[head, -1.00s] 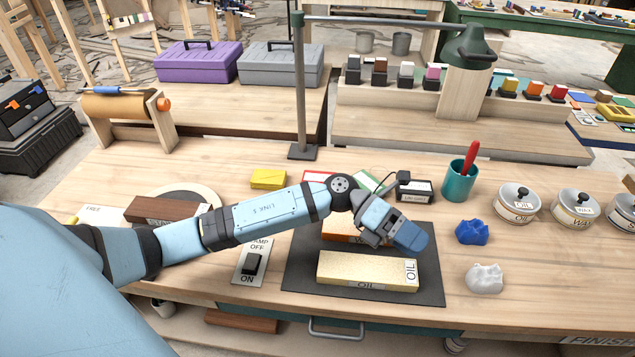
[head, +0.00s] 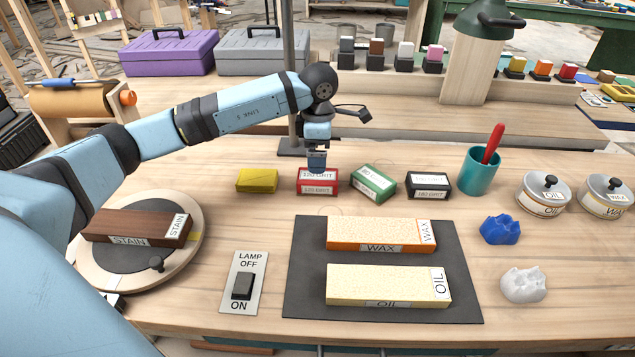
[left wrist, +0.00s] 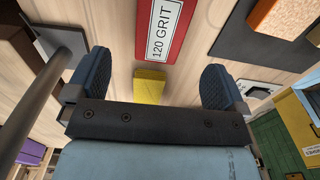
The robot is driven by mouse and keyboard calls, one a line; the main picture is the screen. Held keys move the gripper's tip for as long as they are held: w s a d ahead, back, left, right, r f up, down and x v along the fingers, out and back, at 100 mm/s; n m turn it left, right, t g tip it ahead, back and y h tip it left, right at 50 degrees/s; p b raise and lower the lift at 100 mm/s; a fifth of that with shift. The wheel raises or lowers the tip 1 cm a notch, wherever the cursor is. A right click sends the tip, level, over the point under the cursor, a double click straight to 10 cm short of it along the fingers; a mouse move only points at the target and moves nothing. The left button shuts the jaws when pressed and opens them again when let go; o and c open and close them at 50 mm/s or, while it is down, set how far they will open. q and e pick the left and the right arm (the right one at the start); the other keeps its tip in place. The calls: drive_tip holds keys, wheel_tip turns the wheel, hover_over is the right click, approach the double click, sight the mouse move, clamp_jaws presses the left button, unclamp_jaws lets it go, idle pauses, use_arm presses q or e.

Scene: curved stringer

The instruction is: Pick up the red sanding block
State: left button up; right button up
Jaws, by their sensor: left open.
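The red sanding block (head: 317,182), labelled 120 GRIT, lies on the workbench in a row with a green one (head: 373,184) and a black one (head: 429,186). My left gripper (head: 317,158) points down just above and behind it and hides part of its back edge. In the left wrist view the red block (left wrist: 167,28) shows at the top, ahead of and roughly between the open fingers (left wrist: 155,80). Nothing is between the fingers. I cannot tell the exact height gap. My right gripper is not in view.
A yellow block (head: 256,181) lies left of the red one. A lamp post (head: 288,90) stands close behind my gripper. A dark mat (head: 305,260) with WAX and OIL boards lies in front. A teal cup (head: 481,171) stands right.

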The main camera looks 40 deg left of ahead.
sight(318, 178)
use_arm(q)
wheel_tip(318, 178, down, 9)
drive_tip(key=shift+r+b, duration=0.15)
drive_tip(key=shift+b, duration=0.3)
drive_tip(key=shift+s, duration=0.1)
drive_tip(key=c, duration=1.1)
drive_tip(key=shift+r, duration=0.15)
wheel_tip(318, 178, up, 20)
drive_tip(key=shift+f+p, duration=0.1)
drive_tip(key=shift+p, duration=0.95)
drive_tip(key=o, duration=0.5)
drive_tip(key=c, duration=0.3)
